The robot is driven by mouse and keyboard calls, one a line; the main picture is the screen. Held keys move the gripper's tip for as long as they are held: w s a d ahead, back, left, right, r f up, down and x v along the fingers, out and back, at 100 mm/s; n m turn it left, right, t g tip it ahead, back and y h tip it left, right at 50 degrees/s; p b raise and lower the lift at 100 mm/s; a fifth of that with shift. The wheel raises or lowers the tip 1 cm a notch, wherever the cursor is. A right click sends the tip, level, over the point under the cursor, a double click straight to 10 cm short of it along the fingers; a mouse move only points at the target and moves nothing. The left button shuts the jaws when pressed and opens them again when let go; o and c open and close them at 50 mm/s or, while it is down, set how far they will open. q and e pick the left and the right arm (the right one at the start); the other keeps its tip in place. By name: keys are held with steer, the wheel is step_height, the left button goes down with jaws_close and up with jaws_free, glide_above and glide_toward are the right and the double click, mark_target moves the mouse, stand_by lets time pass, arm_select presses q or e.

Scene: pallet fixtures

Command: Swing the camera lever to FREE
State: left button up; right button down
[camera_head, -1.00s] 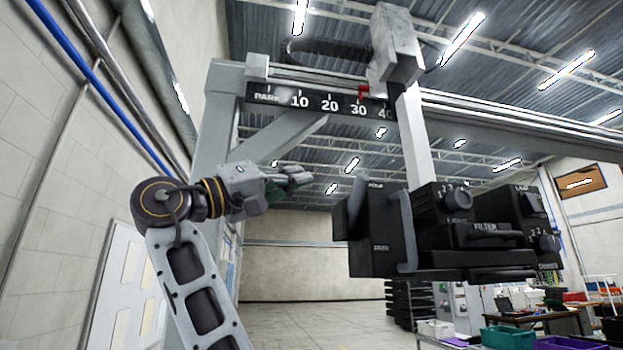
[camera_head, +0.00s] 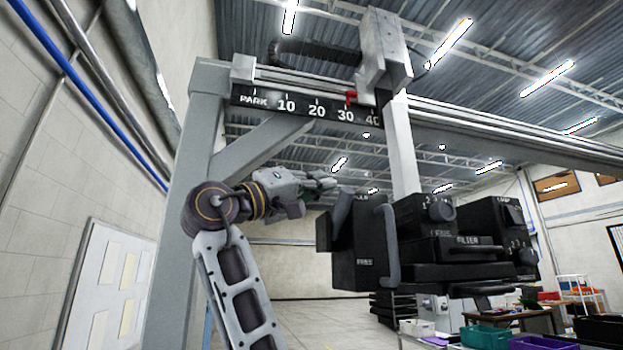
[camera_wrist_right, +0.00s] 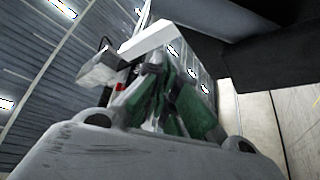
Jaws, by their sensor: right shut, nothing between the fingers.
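A black camera unit (camera_head: 356,240) hangs from the gantry's white column. A grey upright bar (camera_head: 391,245) stands on its near face, and a dark slanted piece (camera_head: 341,214) juts from its upper left. Small labels on the face are too blurred to read, so I cannot tell which part is the lever or its setting. My right gripper (camera_head: 328,184) is shut and empty, just left of and slightly above the slanted piece; contact cannot be told. In the right wrist view its green-padded fingers (camera_wrist_right: 172,105) are together, with a black surface (camera_wrist_right: 275,50) close at upper right. My left gripper is out of view.
The gantry beam bears a scale plate (camera_head: 305,108) with a red pointer (camera_head: 351,97) between 30 and 40. A grey post (camera_head: 188,210) and diagonal brace stand behind my arm. A table with a teal bin (camera_head: 486,338) is at lower right.

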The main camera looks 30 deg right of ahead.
mark_target(342, 208)
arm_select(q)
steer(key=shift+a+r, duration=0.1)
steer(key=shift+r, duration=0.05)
arm_select(e)
steer(key=shift+s+f, duration=0.8)
steer(key=shift+f, duration=0.3)
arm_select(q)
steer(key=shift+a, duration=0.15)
arm_select(e)
steer(key=shift+s+d, duration=0.1)
steer(key=shift+d, duration=0.05)
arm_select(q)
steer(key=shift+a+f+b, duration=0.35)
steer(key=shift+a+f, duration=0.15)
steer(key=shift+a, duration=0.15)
arm_select(e)
steer(key=shift+s+a+f+m, duration=0.15)
steer(key=shift+a+m, duration=0.1)
steer(key=shift+m, duration=0.25)
steer(key=shift+d, duration=0.1)
